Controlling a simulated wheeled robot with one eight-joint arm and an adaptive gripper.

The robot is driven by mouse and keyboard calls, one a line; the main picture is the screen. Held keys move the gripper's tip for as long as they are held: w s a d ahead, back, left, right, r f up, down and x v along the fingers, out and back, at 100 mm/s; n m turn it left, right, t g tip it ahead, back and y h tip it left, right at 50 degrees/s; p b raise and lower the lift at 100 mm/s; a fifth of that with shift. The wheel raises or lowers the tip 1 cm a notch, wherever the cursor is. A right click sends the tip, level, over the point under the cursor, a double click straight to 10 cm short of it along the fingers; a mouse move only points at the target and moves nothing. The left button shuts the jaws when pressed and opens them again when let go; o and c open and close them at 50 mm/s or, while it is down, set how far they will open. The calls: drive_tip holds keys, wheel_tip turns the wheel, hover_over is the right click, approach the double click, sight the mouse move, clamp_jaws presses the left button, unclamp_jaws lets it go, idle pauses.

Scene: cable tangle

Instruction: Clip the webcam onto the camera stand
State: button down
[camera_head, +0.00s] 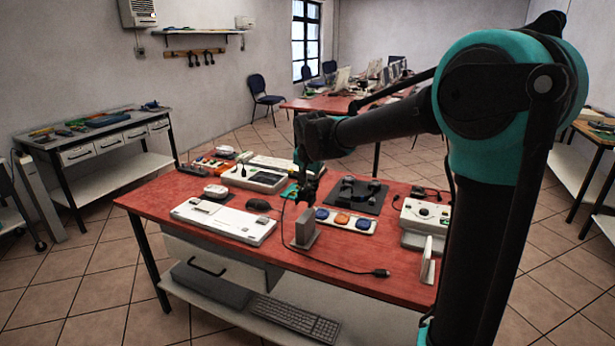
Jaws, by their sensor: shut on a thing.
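My gripper (309,188) is above the red table, left of the picture's middle, pointing down. It is shut on a small dark thing that looks like the webcam; the fingers and the dark colour hide most of it. A thin black cable (345,268) loops down from near the gripper and runs over the tabletop to a plug (381,273) near the front edge. A grey upright block (305,229), which seems to be the camera stand, stands on the table just below the gripper. I cannot tell whether the held thing touches it.
The red table (160,198) holds a white keyboard-like panel (222,222), a black mouse (258,205), a strip with coloured round buttons (346,220), a black plate (357,195) and a white box with knobs (424,216).

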sight(308, 198)
drive_tip(key=shift+f, duration=3.05)
drive_tip(key=shift+f, duration=0.3)
drive_tip(key=c, duration=1.2)
unclamp_jaws()
drive_tip(key=shift+r, duration=0.1)
drive_tip(key=v, duration=1)
drive_tip(key=shift+s+r, duration=0.2)
drive_tip(key=shift+r, duration=0.15)
drive_tip(key=s+d+f+n, duration=0.1)
drive_tip(key=s+d+f, duration=0.3)
drive_tip(key=d, duration=0.3)
drive_tip(key=s+d+f+n, duration=0.1)
drive_tip(key=s+d+f, duration=0.3)
drive_tip(key=d, duration=0.3)
drive_tip(key=s+d+f+n, duration=0.1)
drive_tip(key=s+d+f, duration=0.2)
drive_tip(key=s+f, duration=0.1)
drive_tip(key=s+d+f, duration=0.4)
drive_tip(key=s, duration=0.2)
drive_tip(key=s+d+f+n+g, duration=0.1)
drive_tip(key=s+d+f, duration=0.2)
drive_tip(key=s+f, duration=0.1)
drive_tip(key=shift+s+d+f+n+h, duration=0.1)
drive_tip(key=shift+s+d+n+h, duration=0.2)
drive_tip(key=shift+s+h, duration=0.15)
